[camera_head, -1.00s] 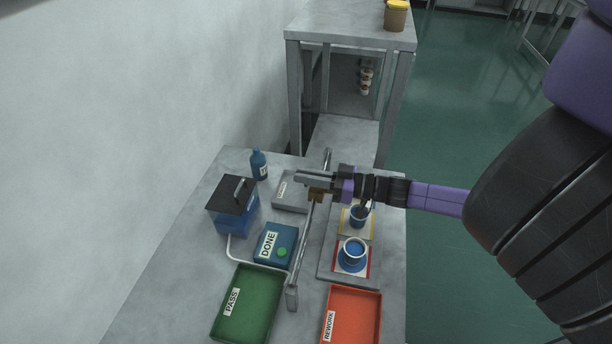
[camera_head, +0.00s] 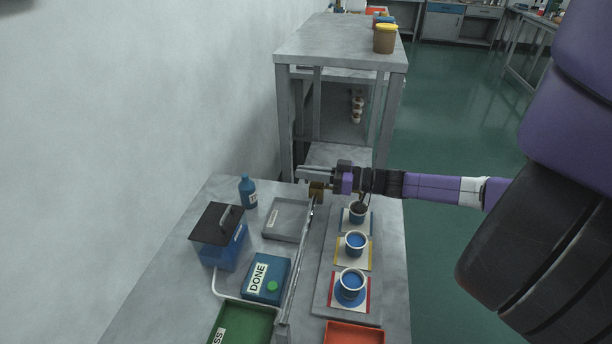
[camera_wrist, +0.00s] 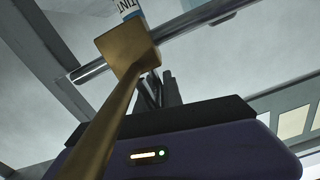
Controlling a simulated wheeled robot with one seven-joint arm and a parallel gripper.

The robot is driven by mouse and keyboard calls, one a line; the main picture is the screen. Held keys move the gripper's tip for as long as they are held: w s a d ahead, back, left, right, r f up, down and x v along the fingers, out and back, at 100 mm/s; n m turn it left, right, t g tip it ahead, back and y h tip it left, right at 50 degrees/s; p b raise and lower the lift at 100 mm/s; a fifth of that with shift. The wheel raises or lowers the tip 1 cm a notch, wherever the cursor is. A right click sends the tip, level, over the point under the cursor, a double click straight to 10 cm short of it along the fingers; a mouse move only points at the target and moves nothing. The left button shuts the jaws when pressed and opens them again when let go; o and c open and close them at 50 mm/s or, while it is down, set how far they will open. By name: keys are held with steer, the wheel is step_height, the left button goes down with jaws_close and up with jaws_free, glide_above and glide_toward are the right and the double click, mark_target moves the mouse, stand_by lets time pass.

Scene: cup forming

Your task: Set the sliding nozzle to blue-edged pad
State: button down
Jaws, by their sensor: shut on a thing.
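The sliding nozzle's brass block (camera_head: 317,190) sits on the metal rail (camera_head: 295,262) near its far end. The brass block (camera_wrist: 128,50) also shows on the rail in the wrist view, with a brass bar running toward the camera. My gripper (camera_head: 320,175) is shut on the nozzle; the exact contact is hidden. Its dark fingers (camera_wrist: 158,92) show close behind the block. The blue-edged pad (camera_head: 346,227) is the farthest of three and holds a cup (camera_head: 357,216). A dark spout-like part reaches down over that cup. The yellow-edged pad (camera_head: 339,264) and red-edged pad (camera_head: 333,304) lie nearer, each with a cup.
Left of the rail are a grey tray (camera_head: 283,236), a DONE box (camera_head: 258,285), a blue lidded container (camera_head: 222,250), a blue bottle (camera_head: 248,194) and a green tray (camera_head: 240,312). An orange tray (camera_head: 353,335) is in front. A taller shelf table (camera_head: 335,42) stands behind.

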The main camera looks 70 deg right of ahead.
steer(key=c, duration=1.5)
jaws_free()
steer(key=shift+d, duration=0.3)
steer(key=shift+s+d+b, duration=0.15)
steer(key=shift+s+b, duration=0.3)
steer(key=shift+s, duration=1.55)
steer(key=shift+s+d+b, duration=0.1)
steer(key=shift+s+b, duration=0.35)
steer(key=shift+s, duration=1.5)
